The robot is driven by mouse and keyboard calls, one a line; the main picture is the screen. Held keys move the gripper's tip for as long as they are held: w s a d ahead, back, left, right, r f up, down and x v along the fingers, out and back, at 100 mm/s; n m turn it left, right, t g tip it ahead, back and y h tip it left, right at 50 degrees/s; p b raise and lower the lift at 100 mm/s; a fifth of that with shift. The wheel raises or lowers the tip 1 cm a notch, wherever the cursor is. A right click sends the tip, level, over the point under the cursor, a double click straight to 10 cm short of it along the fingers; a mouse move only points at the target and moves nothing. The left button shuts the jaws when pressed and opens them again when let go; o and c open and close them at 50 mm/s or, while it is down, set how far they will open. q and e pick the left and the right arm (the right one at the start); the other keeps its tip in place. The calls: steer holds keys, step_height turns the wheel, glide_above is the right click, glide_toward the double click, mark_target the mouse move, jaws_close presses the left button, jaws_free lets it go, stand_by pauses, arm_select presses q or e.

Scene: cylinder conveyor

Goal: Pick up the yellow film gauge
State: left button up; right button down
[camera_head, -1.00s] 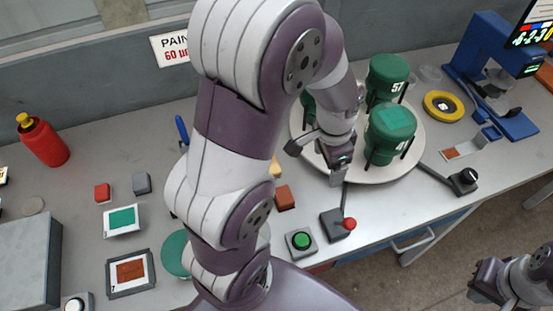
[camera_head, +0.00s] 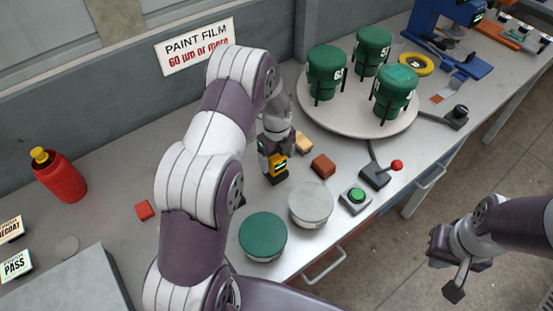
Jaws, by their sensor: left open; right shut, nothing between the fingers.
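The yellow film gauge (camera_head: 279,164), a small yellow and black device, shows at the end of my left arm, in front of the turntable on the grey bench. My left gripper (camera_head: 274,177) is open and down at the gauge. The wrist and fingers partly cover it, so I cannot tell whether the fingers touch it. My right gripper (camera_head: 454,281) is shut and empty, out over the floor to the right of the bench.
A round turntable (camera_head: 335,123) carries several green cans. A brown block (camera_head: 323,165), a grey-lidded tin (camera_head: 311,203), a green-lidded tin (camera_head: 263,237), a green button box (camera_head: 355,200) and a red-knobbed lever (camera_head: 379,175) stand close by. A red bottle (camera_head: 62,180) is far left.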

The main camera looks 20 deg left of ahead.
arm_select(q)
steer(key=shift+f, duration=0.7)
steer(key=shift+a+f, duration=0.1)
steer(key=shift+f, duration=0.25)
steer(key=shift+s+a, duration=0.15)
steer(key=shift+s, duration=0.05)
steer(key=shift+w, duration=0.15)
steer(key=c, duration=1.1)
arm_select(e)
steer(key=shift+s+a+r, duration=0.15)
steer(key=shift+r, duration=0.3)
